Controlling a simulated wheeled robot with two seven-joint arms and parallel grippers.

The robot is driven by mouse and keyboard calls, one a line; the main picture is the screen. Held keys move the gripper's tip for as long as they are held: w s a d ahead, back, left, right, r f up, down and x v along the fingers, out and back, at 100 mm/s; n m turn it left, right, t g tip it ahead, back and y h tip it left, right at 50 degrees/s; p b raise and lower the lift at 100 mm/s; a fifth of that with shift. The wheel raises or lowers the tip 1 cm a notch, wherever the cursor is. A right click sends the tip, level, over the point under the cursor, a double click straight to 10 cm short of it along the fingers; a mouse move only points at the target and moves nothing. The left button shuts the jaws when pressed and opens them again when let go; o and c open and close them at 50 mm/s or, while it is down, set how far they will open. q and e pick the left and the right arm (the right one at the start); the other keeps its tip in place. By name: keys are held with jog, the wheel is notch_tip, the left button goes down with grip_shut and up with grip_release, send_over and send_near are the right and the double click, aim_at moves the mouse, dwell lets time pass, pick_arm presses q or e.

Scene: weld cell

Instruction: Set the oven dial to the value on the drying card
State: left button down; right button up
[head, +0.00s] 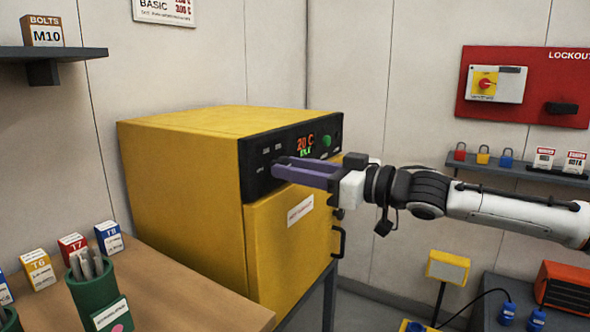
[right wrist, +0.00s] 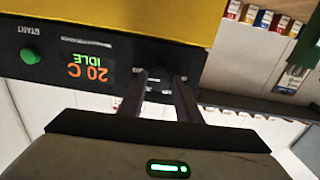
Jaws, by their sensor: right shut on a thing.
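The yellow oven (head: 180,165) has a black control panel (head: 258,178) along its upper front. Its display (head: 306,146) reads 20 C, with small green text below that reads IDLE in the right wrist view (right wrist: 85,68). My right gripper (head: 279,164) reaches the panel from the right, left of the display. Its purple fingers are shut on the dark dial (right wrist: 155,74), which is mostly hidden by them in the head view. A white wall card (head: 163,12) with the word BASIC and red figures is cut off at the top. My left gripper is out of view.
A green start button (head: 327,141) sits right of the display. The oven door has a dark handle (head: 339,242). A wooden bench (head: 190,290) with small boxes and a green rod holder (head: 95,300) stands at front left. A red lockout board (head: 530,120) hangs at right.

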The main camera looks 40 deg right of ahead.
jog(key=shift+m, duration=0.4)
jog(key=o, duration=1)
pick_arm(q)
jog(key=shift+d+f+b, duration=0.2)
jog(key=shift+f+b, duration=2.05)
jog(key=shift+b, duration=0.9)
pick_arm(e)
jog(key=shift+v, duration=5.2)
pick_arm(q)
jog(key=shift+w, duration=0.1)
